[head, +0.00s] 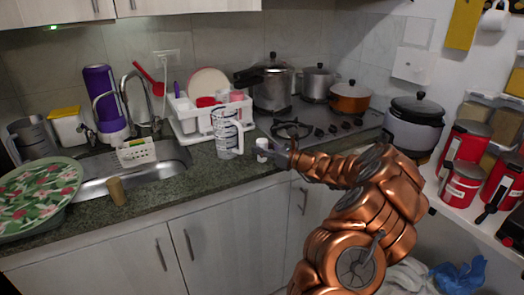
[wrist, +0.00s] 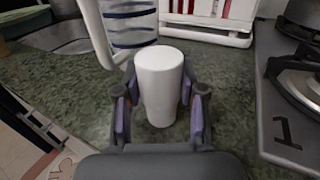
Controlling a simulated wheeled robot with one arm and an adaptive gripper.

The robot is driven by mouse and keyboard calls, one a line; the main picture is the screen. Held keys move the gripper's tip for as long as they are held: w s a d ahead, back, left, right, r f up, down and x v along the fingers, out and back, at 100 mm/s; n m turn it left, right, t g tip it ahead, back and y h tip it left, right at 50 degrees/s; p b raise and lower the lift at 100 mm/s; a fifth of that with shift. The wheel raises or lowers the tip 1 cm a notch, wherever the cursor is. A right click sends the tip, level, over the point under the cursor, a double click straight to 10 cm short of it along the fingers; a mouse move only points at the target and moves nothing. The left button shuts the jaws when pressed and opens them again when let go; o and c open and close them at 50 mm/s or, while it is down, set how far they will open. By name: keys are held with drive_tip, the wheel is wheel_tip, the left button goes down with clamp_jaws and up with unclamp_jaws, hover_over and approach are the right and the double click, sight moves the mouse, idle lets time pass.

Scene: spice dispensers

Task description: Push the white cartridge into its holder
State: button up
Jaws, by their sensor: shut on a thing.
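The white cartridge (head: 262,146) is a plain upright cylinder near the front edge of the dark green counter, right of the measuring jug. In the wrist view the cartridge (wrist: 158,75) stands between the two fingers of my gripper (wrist: 161,108), which are shut on its sides. In the head view my gripper (head: 272,155) reaches it from the right and partly hides it. The cartridge's base is at or close to the counter; I cannot tell if it touches. I cannot make out a holder for certain in either view.
A clear measuring jug (head: 227,133) stands close behind the cartridge, left of it in the head view. The gas hob (head: 325,125) lies to the right. A white dish rack (head: 190,120) is behind. A brown cylinder (head: 117,191) stands by the sink; counter between is clear.

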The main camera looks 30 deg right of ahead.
sight(262, 140)
clamp_jaws()
drive_tip(key=shift+r, duration=1.9)
drive_tip(key=s+a+b, duration=0.1)
drive_tip(key=s+a, duration=0.3)
drive_tip(key=s, duration=0.3)
drive_tip(key=s+a+r+b, duration=0.1)
drive_tip(key=s+a, duration=0.2)
drive_tip(key=s, duration=0.4)
drive_tip(key=shift+a, duration=0.4)
drive_tip(key=shift+r, duration=0.1)
drive_tip(key=shift+a, duration=0.1)
